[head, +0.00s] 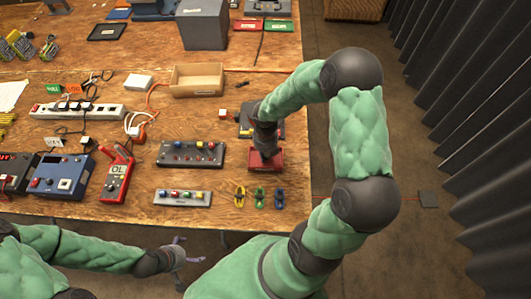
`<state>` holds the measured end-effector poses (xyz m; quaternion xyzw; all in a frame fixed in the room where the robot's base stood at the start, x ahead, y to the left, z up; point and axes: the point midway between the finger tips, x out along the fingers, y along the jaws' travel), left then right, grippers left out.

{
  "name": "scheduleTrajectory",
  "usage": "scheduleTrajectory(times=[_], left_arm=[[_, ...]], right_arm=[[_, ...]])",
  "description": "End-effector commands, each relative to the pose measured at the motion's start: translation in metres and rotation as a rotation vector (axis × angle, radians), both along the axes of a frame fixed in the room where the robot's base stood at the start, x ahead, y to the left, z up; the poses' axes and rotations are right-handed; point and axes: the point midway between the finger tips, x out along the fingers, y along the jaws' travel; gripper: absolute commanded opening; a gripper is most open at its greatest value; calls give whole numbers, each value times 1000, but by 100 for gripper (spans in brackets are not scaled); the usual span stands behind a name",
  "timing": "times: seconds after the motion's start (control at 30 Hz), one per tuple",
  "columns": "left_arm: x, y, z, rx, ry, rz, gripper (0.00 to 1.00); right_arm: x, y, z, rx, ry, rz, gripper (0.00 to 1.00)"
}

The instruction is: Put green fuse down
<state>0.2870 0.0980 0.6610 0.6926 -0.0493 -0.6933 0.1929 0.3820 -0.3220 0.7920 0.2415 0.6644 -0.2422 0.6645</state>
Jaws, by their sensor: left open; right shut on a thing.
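My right gripper (266,151) points down at the red tray or block (277,160) near the table's right side. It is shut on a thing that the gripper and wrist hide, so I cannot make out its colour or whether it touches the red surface. No green fuse can be told for certain in the gripper. A small green piece (259,198) lies between a yellow one (239,197) and a blue one (279,198) near the front edge. My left gripper (190,250) is open and empty, in front of the table's front edge.
A grey strip with coloured parts (182,199) and a dark panel with coloured knobs (191,154) lie left of the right gripper. The wooden table (225,215) has bare front patches.

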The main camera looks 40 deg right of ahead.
Motion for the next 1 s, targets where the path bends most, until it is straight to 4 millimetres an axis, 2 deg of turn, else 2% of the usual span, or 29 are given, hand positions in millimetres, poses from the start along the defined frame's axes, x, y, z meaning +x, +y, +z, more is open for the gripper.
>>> scheduleTrajectory(times=[0.23, 0.27, 0.3, 0.33, 0.73, 0.87, 1.0], left_arm=[[0, 0, -1, 0, 0, 0, 100], [0, 0, -1, 0, 0, 0, 100], [0, 0, -1, 0, 0, 0, 100], [0, 0, -1, 0, 0, 0, 100], [0, 0, 1, 0, 0, 0, 100], [0, 0, 8, 0, 0, 0, 100], [0, 0, 21, 0, 0, 0, 100]], right_arm=[[0, 0, -4, 1, -1, 0, 4], [0, 0, -4, 0, 0, 0, 29], [0, 0, -4, 0, 0, 0, 40], [0, 0, -4, 0, 0, 0, 44], [0, 0, 1, -1, -1, 0, 44], [1, 0, 17, -1, -3, 0, 44], [1, 0, 47, -2, -4, 0, 44]])
